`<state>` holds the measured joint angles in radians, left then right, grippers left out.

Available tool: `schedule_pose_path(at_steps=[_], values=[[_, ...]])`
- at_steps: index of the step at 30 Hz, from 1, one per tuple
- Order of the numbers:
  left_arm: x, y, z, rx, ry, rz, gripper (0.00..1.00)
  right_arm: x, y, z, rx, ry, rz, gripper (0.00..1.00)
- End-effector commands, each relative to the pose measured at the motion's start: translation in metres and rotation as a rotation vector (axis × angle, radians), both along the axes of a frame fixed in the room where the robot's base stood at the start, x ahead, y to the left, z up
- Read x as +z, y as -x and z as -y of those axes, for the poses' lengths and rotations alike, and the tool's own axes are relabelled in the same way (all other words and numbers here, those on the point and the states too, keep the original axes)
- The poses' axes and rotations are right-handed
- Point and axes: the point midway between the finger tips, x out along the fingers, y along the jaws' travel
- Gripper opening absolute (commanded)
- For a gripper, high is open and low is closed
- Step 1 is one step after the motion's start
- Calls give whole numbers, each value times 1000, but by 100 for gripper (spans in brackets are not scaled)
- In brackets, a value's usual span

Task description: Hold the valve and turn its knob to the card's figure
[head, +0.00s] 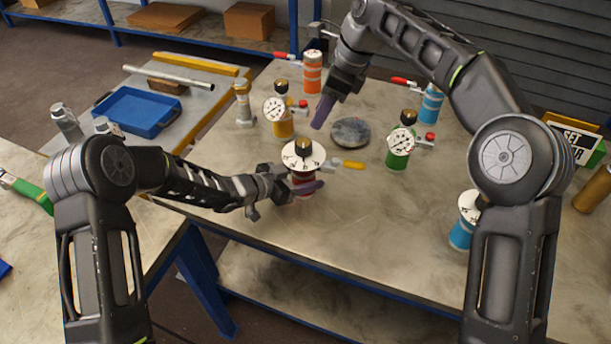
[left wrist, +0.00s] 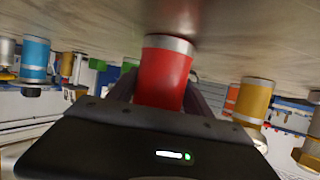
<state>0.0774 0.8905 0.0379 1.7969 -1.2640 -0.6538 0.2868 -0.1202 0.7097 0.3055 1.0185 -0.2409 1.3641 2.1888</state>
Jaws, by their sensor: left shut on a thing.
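Nearby stand a yellow vessel (head: 283,128) with a gauge, a green one (head: 398,158), an orange one (head: 312,76) and blue ones (head: 431,104) (head: 461,236). A round grey disc (head: 349,132) lies behind the valve. A blue tray (head: 140,112) is at left.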

Motion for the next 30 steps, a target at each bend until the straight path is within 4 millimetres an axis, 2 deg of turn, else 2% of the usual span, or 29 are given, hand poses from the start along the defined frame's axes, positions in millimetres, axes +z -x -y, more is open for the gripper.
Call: schedule_pose_path(at_steps=[1,12,30], values=[[0,0,0,0,0,0,29,0,0,0,0,0,0,36],[0,0,0,0,0,0,0,0,0,0,0,0,0,36],[0,0,0,0,0,0,0,0,0,0,0,0,0,36]])
